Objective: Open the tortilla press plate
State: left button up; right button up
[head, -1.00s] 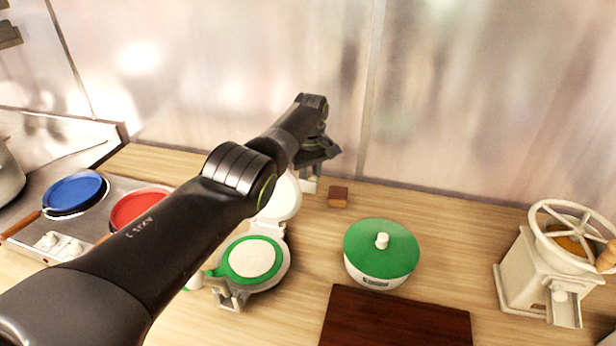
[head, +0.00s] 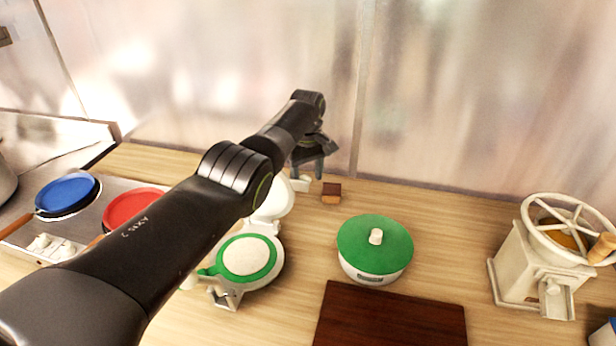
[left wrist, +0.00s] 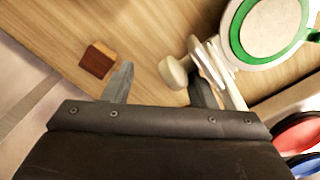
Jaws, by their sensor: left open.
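The tortilla press (head: 272,268) stands on the counter, partly behind my left arm. Its lower plate carries a green ring with a pale round disc inside. A white round plate (head: 277,203) stands raised behind it, so the press looks open. In the left wrist view the green-ringed plate (left wrist: 301,31) is at top right, and a white knob (left wrist: 172,72) on the press's arm shows between the fingertips, closer to the right-hand finger. My left gripper (head: 307,174) is open behind the press, also in the left wrist view (left wrist: 160,82). Contact with the knob cannot be told.
A small brown block (head: 331,192) lies just right of the gripper. A green-lidded pot (head: 375,247), a dark board (head: 390,318) and a white mill (head: 545,265) stand to the right. Blue (head: 67,193) and red (head: 135,206) pans sit left. A wall rises behind.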

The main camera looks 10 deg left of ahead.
pick_arm(q)
notch_tip(320, 180, up, 17)
jog(key=b, duration=0.1)
jog(key=shift+f, duration=0.15)
jog(key=shift+f, duration=0.1)
dwell(0.4)
